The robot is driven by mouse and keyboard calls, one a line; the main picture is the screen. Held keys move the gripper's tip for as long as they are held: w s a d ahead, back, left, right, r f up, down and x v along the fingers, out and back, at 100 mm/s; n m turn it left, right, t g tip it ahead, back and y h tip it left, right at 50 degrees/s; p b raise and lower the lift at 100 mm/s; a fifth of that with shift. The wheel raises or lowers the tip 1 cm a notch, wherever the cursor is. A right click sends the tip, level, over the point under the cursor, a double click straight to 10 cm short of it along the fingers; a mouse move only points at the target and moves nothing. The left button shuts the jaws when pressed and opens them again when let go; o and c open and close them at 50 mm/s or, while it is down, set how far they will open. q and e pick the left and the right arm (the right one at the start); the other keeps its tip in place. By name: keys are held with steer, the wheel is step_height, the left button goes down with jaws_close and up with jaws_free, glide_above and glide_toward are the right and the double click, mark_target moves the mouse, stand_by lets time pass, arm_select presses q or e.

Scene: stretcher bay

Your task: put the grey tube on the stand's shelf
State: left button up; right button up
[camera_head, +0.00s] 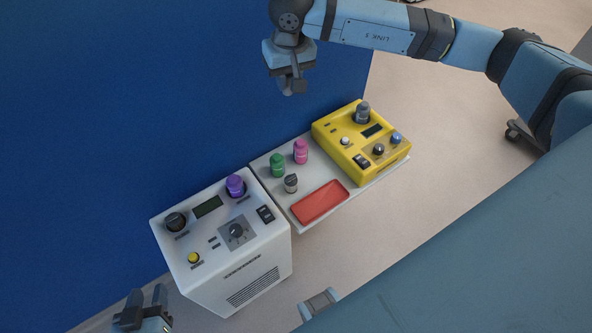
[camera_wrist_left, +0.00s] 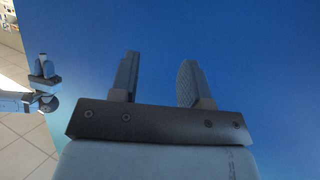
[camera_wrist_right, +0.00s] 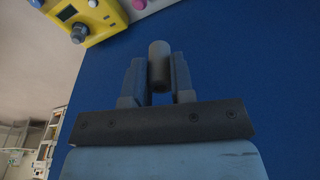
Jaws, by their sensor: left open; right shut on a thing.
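My right gripper (camera_head: 291,84) is shut on a grey tube, which shows between the fingers in the right wrist view (camera_wrist_right: 159,62). The gripper hangs in front of the blue wall, above and behind the shelf, with the tube clear of any surface. The light grey shelf (camera_head: 284,200) lies between a white machine and a yellow machine. My left gripper (camera_head: 143,309) is open and empty at the lower left, left of the white machine; its spread fingers show in the left wrist view (camera_wrist_left: 160,80).
On the shelf stand a green bottle (camera_head: 277,165), a pink bottle (camera_head: 301,152), a small grey-topped item (camera_head: 291,184) and a red tray (camera_head: 320,202). The yellow machine (camera_head: 334,137) and white machine (camera_head: 201,265) flank it. The blue wall (camera_head: 130,90) is close behind.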

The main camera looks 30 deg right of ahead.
steer(key=w+d+f+m+b, duration=0.1)
steer(key=d+f+b, duration=0.2)
steer(key=f+b, duration=0.5)
steer(key=w+d+f+m+b, duration=0.1)
steer(key=w+d+f+b, duration=0.1)
steer(key=f+b, duration=0.55)
steer(key=m+b, duration=0.2)
steer(key=b, duration=0.4)
glide_above(307, 172)
step_height(307, 172, down, 9)
steer(key=f+b, duration=0.1)
steer(key=f, duration=0.4)
steer(key=f+b, duration=0.1)
steer(key=f, duration=0.4)
steer(key=f+b, duration=0.1)
steer(key=f, duration=0.3)
steer(key=shift+s+f, duration=0.25)
steer(key=shift+f, duration=0.15)
arm_select(q)
steer(key=d+f+t+h+b, duration=0.2)
steer(key=d+f+h, duration=0.2)
steer(key=f, duration=0.3)
steer(key=shift+w+d+f+m+t+h, duration=0.35)
steer(key=shift+w+d+t, duration=0.1)
steer(key=shift+d, duration=0.25)
arm_select(e)
steer(key=shift+f, duration=2.55)
